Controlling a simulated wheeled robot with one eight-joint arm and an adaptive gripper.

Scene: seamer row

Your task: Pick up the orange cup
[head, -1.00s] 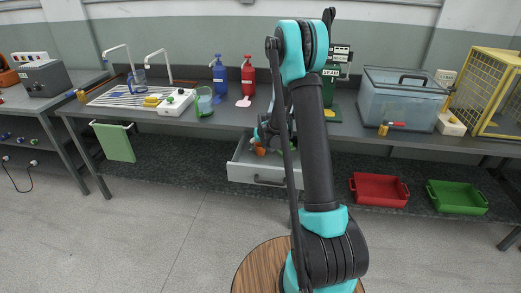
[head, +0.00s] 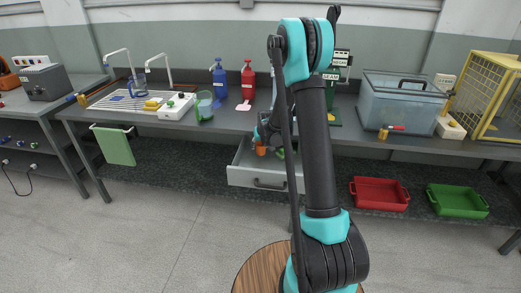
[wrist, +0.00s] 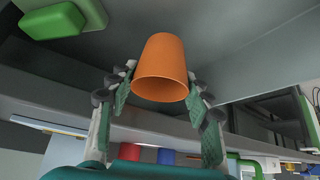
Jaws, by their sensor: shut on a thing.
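The orange cup (head: 261,150) shows small at the open grey drawer (head: 250,177) under the bench in the head view. It fills the middle of the wrist view (wrist: 163,70), its wider open rim facing the camera. My gripper (wrist: 160,88) has its green-padded fingers on both sides of the cup and is shut on it. In the head view my gripper (head: 263,138) is small and partly hidden by my arm. I cannot tell how far the cup is off the drawer floor.
A green block (wrist: 55,20) lies in the drawer. The bench edge (head: 200,125) runs above and behind it. Red (head: 379,193) and green (head: 457,199) trays lie on the lower shelf.

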